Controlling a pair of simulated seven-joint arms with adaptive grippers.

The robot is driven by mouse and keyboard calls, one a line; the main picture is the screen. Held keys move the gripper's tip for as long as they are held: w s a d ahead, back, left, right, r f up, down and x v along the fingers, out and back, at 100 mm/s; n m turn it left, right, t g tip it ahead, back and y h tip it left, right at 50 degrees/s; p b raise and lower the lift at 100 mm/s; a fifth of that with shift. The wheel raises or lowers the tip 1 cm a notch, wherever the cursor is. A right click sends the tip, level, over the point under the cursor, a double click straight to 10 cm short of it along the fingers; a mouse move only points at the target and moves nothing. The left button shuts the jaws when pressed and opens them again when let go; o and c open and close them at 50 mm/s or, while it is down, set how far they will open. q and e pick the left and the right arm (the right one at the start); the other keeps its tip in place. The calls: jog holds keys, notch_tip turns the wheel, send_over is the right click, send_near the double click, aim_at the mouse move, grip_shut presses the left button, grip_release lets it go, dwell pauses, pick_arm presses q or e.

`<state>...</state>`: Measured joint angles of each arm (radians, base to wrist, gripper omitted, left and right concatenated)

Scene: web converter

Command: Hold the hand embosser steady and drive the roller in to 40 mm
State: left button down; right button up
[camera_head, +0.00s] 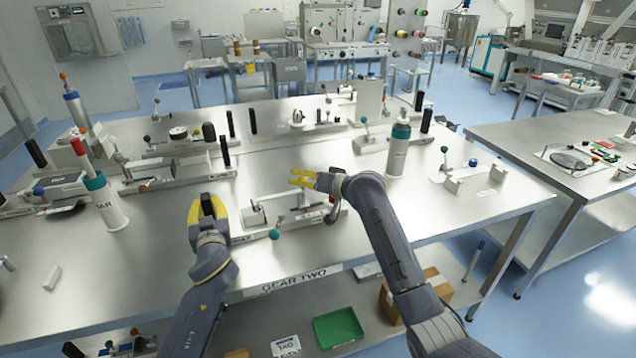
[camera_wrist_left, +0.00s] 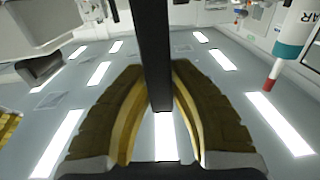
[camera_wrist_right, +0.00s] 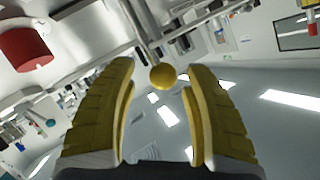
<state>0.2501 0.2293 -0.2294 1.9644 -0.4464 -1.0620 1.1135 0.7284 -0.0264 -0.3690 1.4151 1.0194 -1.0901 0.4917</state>
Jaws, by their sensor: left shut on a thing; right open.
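A low metal device (camera_head: 285,218), which I take for the hand embosser, sits near the table's front edge with a teal ball knob (camera_head: 275,234) at its front. My left gripper (camera_head: 207,207) is at its left end, shut on a black upright handle (camera_wrist_left: 152,50) that stands between the fingers. My right gripper (camera_head: 301,178) is open above the device, fingers pointing left. In the right wrist view, a yellow ball knob (camera_wrist_right: 162,76) on a thin metal rod shows between the open fingertips, with a gap on both sides. I cannot make out the roller or any scale.
A white bottle with teal cap (camera_head: 398,150) stands right of my right arm. Another bottle (camera_head: 105,203) stands at the left. Similar devices (camera_head: 180,170) line the table behind. Front left is mostly clear, apart from a small white block (camera_head: 52,278).

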jog(key=v, duration=1.1)
jog(key=shift+s, duration=0.2)
jog(key=shift+d, duration=0.1)
